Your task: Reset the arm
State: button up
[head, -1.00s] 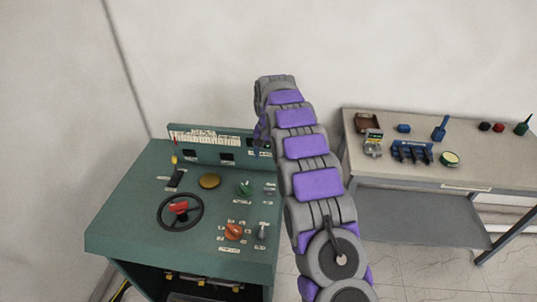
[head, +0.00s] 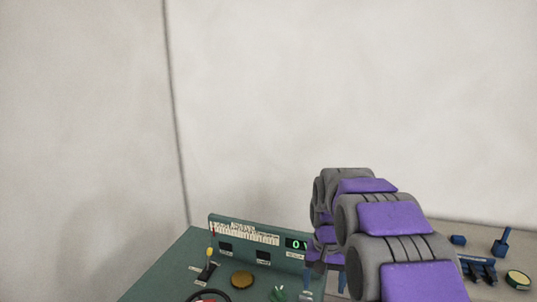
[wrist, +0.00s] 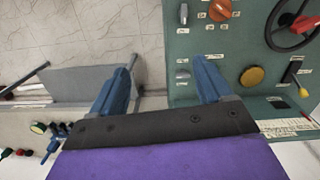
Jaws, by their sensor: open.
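My arm, grey with purple pads, rises at the lower right of the head view and bends at its top. My gripper (head: 325,275) hangs below the bend, with its blue fingers partly visible in front of the console's right side. In the wrist view, my gripper (wrist: 165,66) is open, its two blue fingers wide apart with nothing between them. The green console (head: 172,268) stands left of my arm in the head view. In the wrist view the console (wrist: 235,55) lies at the right, beyond the right finger.
The console carries an orange knob (wrist: 220,10), a yellow-brown round button (wrist: 252,77), a dark handwheel (wrist: 284,30) and a lit display (head: 296,244). A workbench with blue tools (head: 502,243) stands at the right. Pale floor (wrist: 95,30) shows between console and bench.

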jog(key=s+f+n+b, duration=0.1)
jog(key=s+f, duration=0.1)
jog(key=s, duration=1.6)
jog(key=s+f+n+g+b, duration=0.1)
jog(key=s+f+b, duration=0.1)
jog(key=s, duration=1.6)
jog(key=shift+f, duration=0.3)
